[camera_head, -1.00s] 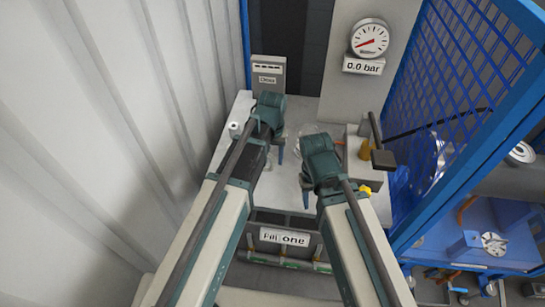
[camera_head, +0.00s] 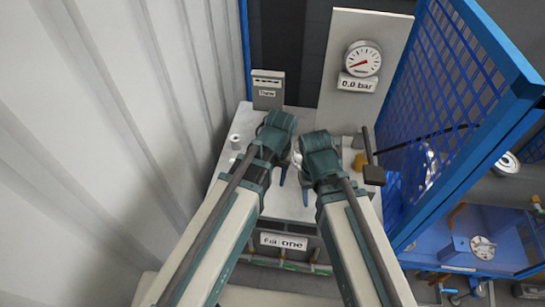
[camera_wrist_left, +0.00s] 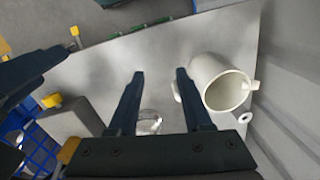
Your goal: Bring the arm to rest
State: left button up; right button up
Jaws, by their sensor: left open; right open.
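My left gripper (camera_head: 278,168) is over the white bench (camera_head: 288,204) in the head view, with its fingers mostly hidden by its wrist. In the left wrist view its two dark fingers (camera_wrist_left: 160,74) are spread, with nothing held between them. My right gripper (camera_head: 306,186) is close beside it on the right; its fingers are partly hidden. A white hollow cylinder with small lugs (camera_wrist_left: 222,88) lies beside the left gripper's finger in the left wrist view, its open end showing. I cannot tell whether they touch.
A pressure gauge (camera_head: 362,60) reads about zero above a "0.0 bar" label. A grey box (camera_head: 268,92) stands at the bench's back. A lever with a dark pad (camera_head: 374,175) is right of my right gripper. Blue mesh (camera_head: 440,90) bounds the right, a pale ribbed wall (camera_head: 110,130) the left.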

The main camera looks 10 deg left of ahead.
pick_arm(q)
jog(key=shift+m, duration=0.7)
jog(key=s, duration=0.5)
jog(key=shift+s+d, duration=0.1)
jog(key=shift+s, duration=0.25)
jog(key=shift+d, duration=0.1)
